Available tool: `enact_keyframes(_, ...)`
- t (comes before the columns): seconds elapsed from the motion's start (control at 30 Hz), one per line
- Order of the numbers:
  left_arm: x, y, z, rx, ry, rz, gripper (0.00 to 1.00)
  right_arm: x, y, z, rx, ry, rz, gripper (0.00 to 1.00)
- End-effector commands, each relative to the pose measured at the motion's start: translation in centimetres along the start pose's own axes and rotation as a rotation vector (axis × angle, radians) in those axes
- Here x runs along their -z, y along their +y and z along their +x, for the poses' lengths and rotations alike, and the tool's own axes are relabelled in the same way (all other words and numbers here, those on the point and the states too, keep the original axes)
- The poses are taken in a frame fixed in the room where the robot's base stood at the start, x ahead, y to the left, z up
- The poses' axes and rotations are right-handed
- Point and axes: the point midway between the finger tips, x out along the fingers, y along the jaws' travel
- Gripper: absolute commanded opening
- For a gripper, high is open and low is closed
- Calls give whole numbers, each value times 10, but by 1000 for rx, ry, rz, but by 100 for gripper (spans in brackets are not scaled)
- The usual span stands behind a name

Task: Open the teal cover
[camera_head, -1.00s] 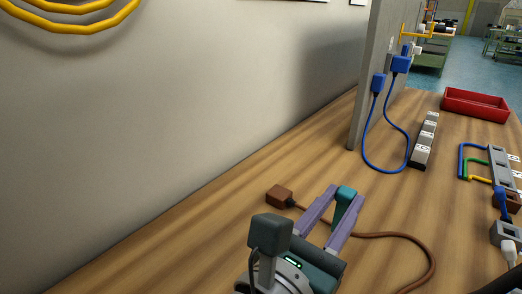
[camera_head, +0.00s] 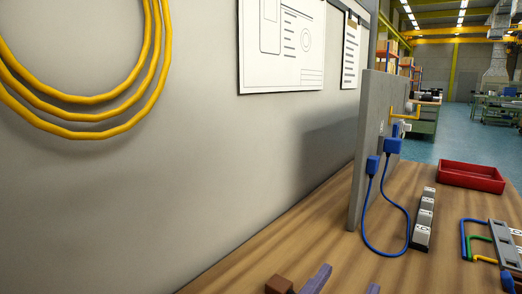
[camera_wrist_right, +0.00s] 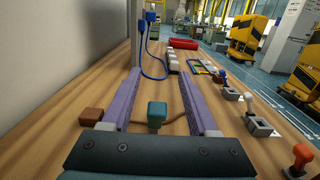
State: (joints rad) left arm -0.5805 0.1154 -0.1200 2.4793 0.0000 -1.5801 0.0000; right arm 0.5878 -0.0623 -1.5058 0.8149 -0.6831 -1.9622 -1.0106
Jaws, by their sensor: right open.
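A small teal block (camera_wrist_right: 157,112), the only teal thing in sight apart from the dark teal body of my gripper, shows between the fingers of my right gripper in the right wrist view. A gap shows on each side of it. I cannot tell whether it is the whole cover. It is out of the head view now. My right gripper (camera_wrist_right: 157,78) is open, its two purple fingers apart. Only its fingertips (camera_head: 345,284) show at the bottom edge of the head view. My left gripper is not in view.
A brown plug (camera_wrist_right: 92,115) lies left of the fingers on the wooden table. A grey upright panel (camera_head: 370,150) carries blue plugs (camera_head: 393,146). A power strip (camera_head: 424,218) and a red tray (camera_head: 471,177) stand behind. Switches with levers (camera_wrist_right: 257,126) line the right side.

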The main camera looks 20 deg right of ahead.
Motion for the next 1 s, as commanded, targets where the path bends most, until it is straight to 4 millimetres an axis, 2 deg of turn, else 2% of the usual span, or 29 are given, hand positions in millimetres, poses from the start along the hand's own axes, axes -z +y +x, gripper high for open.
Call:
enact_keyframes(0.03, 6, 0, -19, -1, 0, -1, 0, -23, 0, 1, -1, 0, 3, 60)
enact_keyframes(0.1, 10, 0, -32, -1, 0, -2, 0, -43, 0, 2, 0, 0, 2, 60)
enact_keyframes(0.4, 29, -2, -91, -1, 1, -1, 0, -120, -1, 4, 1, 4, 1, 60)
enact_keyframes(0.5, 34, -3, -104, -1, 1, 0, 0, -142, -1, 5, 0, 3, 1, 60)
enact_keyframes(0.7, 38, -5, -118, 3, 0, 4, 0, -168, 0, 6, -1, 2, 1, 60)
enact_keyframes(1.0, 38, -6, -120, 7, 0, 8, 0, -175, 0, 7, 0, 0, 0, 60)
